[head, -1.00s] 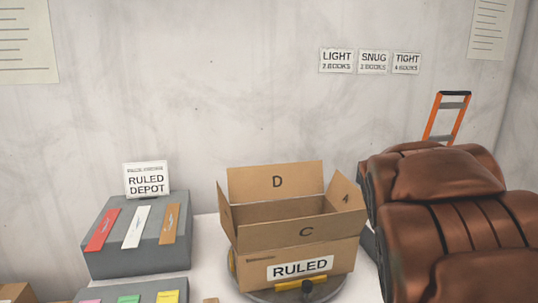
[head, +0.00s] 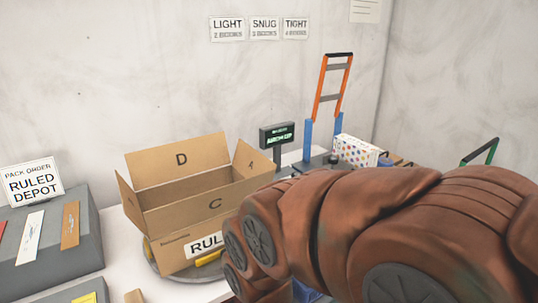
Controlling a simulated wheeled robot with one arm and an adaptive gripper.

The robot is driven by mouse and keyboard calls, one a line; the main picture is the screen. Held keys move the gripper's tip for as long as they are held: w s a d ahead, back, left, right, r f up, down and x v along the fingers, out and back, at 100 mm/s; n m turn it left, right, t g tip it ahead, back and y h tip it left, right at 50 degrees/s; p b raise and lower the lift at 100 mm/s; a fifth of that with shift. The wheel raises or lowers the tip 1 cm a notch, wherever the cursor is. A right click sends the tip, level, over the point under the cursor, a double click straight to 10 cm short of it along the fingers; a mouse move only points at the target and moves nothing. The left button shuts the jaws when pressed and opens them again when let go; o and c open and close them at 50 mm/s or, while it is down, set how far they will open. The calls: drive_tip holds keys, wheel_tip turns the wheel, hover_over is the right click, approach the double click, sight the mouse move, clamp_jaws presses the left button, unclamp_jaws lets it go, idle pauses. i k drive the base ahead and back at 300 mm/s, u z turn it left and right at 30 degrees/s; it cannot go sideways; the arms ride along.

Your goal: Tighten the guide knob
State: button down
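I cannot make out the guide knob for certain in the head view. A tall orange-and-black frame (head: 333,85) stands behind my arm near the back wall, between blue uprights (head: 308,138) on a grey base. A small dark round part shows low by that base, too small to identify. My brown arm covers the right foreground and hides much of the table there. My gripper is outside the picture.
An open cardboard box (head: 182,222) labelled RULED sits on a round grey turntable (head: 172,285). A small display (head: 277,135) stands behind it. A dotted white box (head: 356,151) and a green-handled frame (head: 481,151) are farther right. A grey sloped rack (head: 60,262) is at left.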

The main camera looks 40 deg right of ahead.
sight(332, 160)
drive_tip(key=z, duration=1.95)
drive_tip(key=k, duration=0.5)
drive_tip(key=z, duration=0.45)
drive_tip(key=i, duration=1)
drive_tip(key=u, duration=1.2)
drive_tip(key=i, duration=0.65)
drive_tip(key=u, duration=0.7)
